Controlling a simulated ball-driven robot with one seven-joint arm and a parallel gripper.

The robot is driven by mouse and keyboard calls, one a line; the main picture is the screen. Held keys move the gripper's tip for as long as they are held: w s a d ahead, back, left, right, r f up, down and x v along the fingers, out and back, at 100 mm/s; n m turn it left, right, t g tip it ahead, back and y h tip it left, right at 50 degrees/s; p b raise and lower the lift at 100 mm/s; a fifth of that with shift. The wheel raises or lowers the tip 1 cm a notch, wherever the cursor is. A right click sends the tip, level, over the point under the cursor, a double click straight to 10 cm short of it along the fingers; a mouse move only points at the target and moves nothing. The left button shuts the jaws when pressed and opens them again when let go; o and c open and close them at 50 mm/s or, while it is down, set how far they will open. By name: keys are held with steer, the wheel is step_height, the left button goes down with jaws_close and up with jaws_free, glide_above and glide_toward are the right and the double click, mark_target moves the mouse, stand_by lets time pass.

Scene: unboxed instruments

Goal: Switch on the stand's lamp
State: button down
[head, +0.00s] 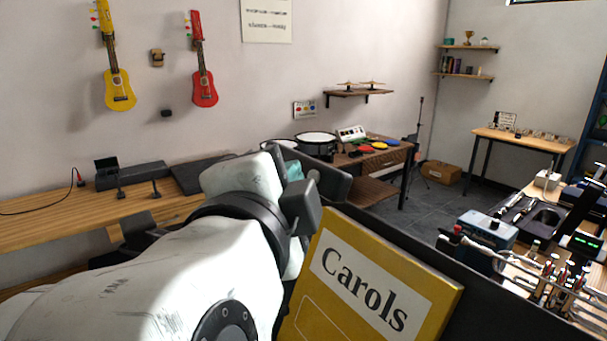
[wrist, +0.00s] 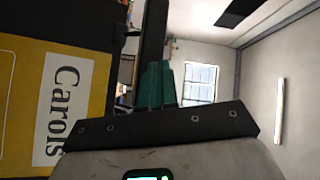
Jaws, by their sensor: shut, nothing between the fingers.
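The stand is a dark panel (head: 492,296) in front of me. It holds a yellow book marked "Carols" (head: 375,285), which also shows in the wrist view (wrist: 75,110). A dark bar (head: 335,178) runs above the stand's top edge and looks like the lamp. In the wrist view the bar (wrist: 153,40) comes down to my gripper's teal fingers (wrist: 157,85). My gripper (head: 293,169) is shut and empty, close to the bar; I cannot tell whether they touch. I see no clear switch or glow.
A wooden bench (head: 60,212) runs along the left wall. A cluttered table (head: 535,265) stands at the right. Drums (head: 316,140) and a small table with coloured discs stand at the back.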

steer(key=shift+d+f, duration=0.1)
steer(key=shift+w+d+b, duration=0.2)
steer(key=shift+d+b, duration=0.05)
steer(key=shift+b, duration=0.1)
steer(key=shift+w+d+f, duration=0.1)
steer(key=shift+d, duration=0.05)
stand_by(0.6)
steer(key=shift+s+a+r, duration=0.25)
steer(key=shift+s+a, duration=0.1)
steer(key=shift+a, duration=0.15)
steer(key=s+a, duration=0.1)
steer(key=s+a+r, duration=0.1)
steer(key=a, duration=0.1)
steer(key=s+a+r, duration=0.1)
steer(key=shift+a+r+b, duration=0.1)
steer(key=shift+a+b, duration=0.2)
steer(key=shift+b, duration=0.1)
stand_by(0.4)
steer(key=shift+s, duration=0.1)
